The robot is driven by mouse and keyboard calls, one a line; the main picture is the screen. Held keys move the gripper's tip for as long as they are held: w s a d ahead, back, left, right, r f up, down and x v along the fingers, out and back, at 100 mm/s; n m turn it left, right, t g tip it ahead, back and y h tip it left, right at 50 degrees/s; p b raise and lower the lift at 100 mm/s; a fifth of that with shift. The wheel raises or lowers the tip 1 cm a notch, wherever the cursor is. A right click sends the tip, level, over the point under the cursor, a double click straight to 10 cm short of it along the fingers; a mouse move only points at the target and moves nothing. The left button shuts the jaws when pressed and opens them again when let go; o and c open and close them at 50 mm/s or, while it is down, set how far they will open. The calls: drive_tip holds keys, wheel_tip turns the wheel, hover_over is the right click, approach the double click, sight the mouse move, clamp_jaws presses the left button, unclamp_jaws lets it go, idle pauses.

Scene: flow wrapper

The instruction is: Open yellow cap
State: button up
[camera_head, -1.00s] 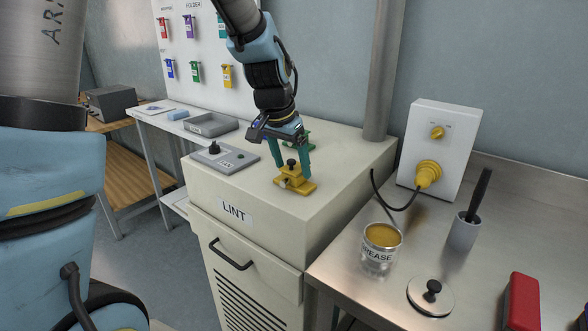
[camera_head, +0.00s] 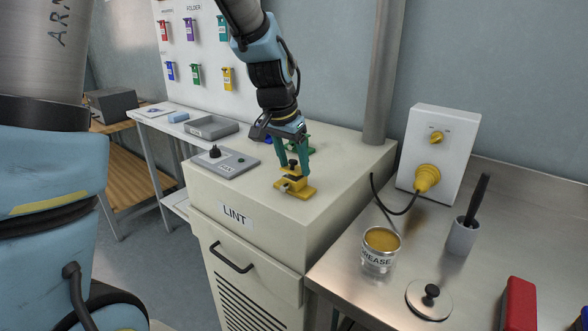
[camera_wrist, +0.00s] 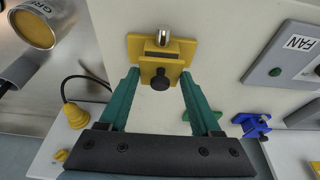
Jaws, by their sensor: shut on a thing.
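The yellow cap (camera_head: 294,186) is a small yellow fitting with a flat base and a black knob on top. It sits on the cream LINT cabinet. My gripper (camera_head: 293,171) reaches down from above with its two green fingers closed in on either side of the cap's upper part. In the wrist view the yellow cap (camera_wrist: 161,64) shows between the fingertips of my gripper (camera_wrist: 160,76), with the black knob facing the camera and a silver pin at its far side. The fingers hide part of its sides.
Behind it on the cabinet (camera_head: 335,190) are a green fitting (camera_wrist: 202,121) and a blue one (camera_wrist: 252,125). A grey FAN panel (camera_head: 225,163) lies to the left. A grease can (camera_head: 377,262) and a lid (camera_head: 430,299) stand on the steel bench at right.

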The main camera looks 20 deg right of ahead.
drive_tip(key=shift+w+d+r+p, duration=0.45)
drive_tip(key=shift+d+r+p, duration=0.2)
drive_tip(key=shift+d, duration=0.2)
drive_tip(key=shift+w+d+r, duration=0.15)
drive_tip(key=shift+w+d, duration=0.05)
drive_tip(key=shift+d, duration=0.1)
drive_tip(key=shift+c, duration=1)
drive_tip(key=shift+w+d+p, duration=0.35)
drive_tip(key=shift+d+p, duration=0.05)
drive_tip(key=shift+d, duration=0.25)
drive_tip(key=shift+w+d, duration=0.3)
drive_tip(key=shift+d, duration=0.25)
drive_tip(key=shift+w+d+f, duration=0.45)
drive_tip(key=shift+d+f, duration=0.4)
drive_tip(key=o, duration=0.6)
drive_tip(key=shift+c, duration=0.2)
